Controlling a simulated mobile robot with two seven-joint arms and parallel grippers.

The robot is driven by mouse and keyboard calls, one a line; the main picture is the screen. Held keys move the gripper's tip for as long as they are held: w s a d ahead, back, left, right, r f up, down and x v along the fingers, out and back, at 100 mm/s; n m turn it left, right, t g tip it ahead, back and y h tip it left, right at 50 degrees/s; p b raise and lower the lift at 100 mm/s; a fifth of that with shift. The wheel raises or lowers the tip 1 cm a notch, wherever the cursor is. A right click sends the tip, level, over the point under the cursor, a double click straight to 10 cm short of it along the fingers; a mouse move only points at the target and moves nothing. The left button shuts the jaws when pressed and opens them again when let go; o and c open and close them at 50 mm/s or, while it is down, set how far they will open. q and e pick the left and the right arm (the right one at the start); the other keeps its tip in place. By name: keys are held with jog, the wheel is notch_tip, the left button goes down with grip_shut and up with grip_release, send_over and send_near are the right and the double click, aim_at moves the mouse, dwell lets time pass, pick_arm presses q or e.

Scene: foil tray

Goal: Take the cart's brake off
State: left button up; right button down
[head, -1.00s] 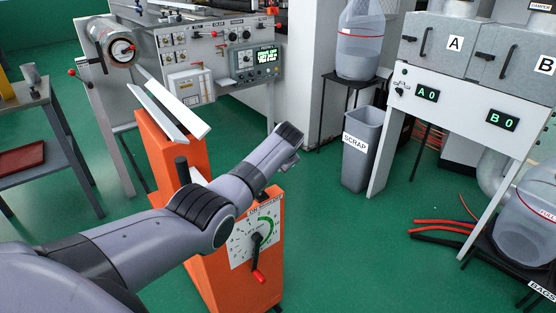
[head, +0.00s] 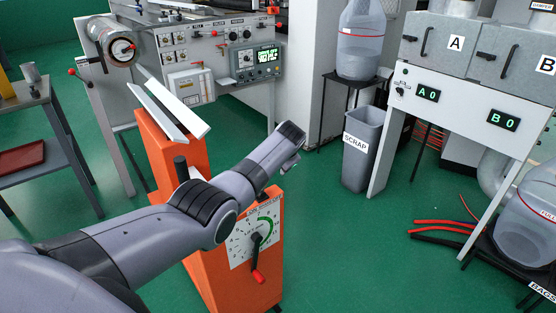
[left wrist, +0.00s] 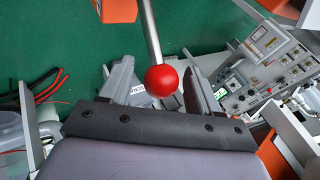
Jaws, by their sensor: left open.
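The orange cart (head: 248,278) stands on the green floor at the middle left of the head view. Its front carries a dial plate with a red-tipped pointer handle (head: 258,274). In the left wrist view a metal rod ends in a red ball knob (left wrist: 161,81), which lies between the open fingers of my left gripper (left wrist: 160,85). I cannot tell whether the fingers touch the knob. In the head view my left arm passes over the cart, and its fingers and the knob are not clearly visible there. My right gripper is in no view.
A white V-shaped trough (head: 170,112) tops the cart. A control bench (head: 215,70) stands behind. A grey scrap bin (head: 363,150) and a white hopper stand (head: 455,105) are to the right. Red and black rods (head: 440,228) lie on the floor; the floor between is clear.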

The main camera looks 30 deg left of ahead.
pick_arm(q)
jog(key=shift+r, duration=0.15)
jog(key=shift+p+v, duration=1)
jog(key=shift+v, duration=0.35)
jog(key=shift+p+v, duration=0.35)
jog(key=shift+v, duration=1.8)
jog(key=shift+s+d+f, duration=0.1)
jog(key=shift+f, duration=0.1)
jog(key=s+d+f+g+h, duration=0.1)
jog(key=s+d+f, duration=0.1)
jog(key=s+f, duration=0.55)
jog(key=s+d+f+h, duration=0.1)
jog(key=s+d+f, duration=0.3)
jog(key=s, duration=0.7)
jog(key=s+d+r+n+g+h, duration=0.1)
jog(key=s+d+h, duration=0.1)
jog(key=s, duration=1)
jog(key=s+d+r+n+h, duration=0.1)
jog(key=s+d, duration=0.1)
jog(key=s, duration=0.9)
jog(key=w+d+f+t+h, duration=0.2)
jog(key=w+f+t, duration=0.3)
jog(key=f, duration=0.4)
jog(key=shift+w+d+m+t, duration=0.4)
jog(key=shift+d+t, duration=0.3)
jog(key=shift+t, duration=0.2)
